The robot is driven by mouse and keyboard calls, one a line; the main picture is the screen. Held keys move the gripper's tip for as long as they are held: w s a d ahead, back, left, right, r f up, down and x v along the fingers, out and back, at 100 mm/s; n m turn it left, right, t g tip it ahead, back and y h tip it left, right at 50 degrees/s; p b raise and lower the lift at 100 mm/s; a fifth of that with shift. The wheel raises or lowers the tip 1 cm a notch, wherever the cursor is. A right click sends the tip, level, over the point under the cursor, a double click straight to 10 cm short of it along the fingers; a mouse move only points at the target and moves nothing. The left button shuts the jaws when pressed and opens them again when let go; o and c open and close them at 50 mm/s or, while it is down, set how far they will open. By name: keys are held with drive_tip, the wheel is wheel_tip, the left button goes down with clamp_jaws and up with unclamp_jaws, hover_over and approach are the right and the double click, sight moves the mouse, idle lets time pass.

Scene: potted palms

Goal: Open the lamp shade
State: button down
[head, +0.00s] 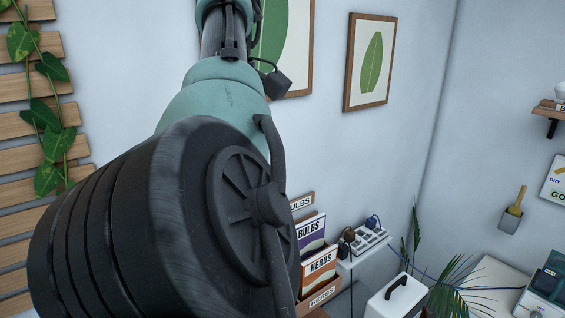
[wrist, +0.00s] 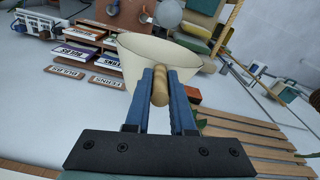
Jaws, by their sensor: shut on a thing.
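The lamp shade (wrist: 142,50) is cream and cone-like in the wrist view, just beyond my fingers, with its wide rim showing. A rounded wooden knob (wrist: 160,92) sits between the blue fingers of my gripper (wrist: 160,74). My gripper is shut on this knob, which appears to meet the shade; the fingers hide part of the join. The lamp shade and my gripper do not show in the head view, where my arm covers much of the left and middle.
Wooden slats with a vine (head: 48,130) hang at the left wall. Orange and purple folders (head: 318,262), a power strip (head: 365,240), a white box with a black handle (head: 397,297) and palm leaves (head: 450,285) stand low right. In the wrist view, book shelves (wrist: 88,40) are at left.

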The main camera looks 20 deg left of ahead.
drive_tip(key=shift+a+f, duration=0.15)
idle(0.4)
drive_tip(key=c, duration=1)
unclamp_jaws()
drive_tip(key=shift+o, duration=1.2)
drive_tip(key=shift+w, duration=0.1)
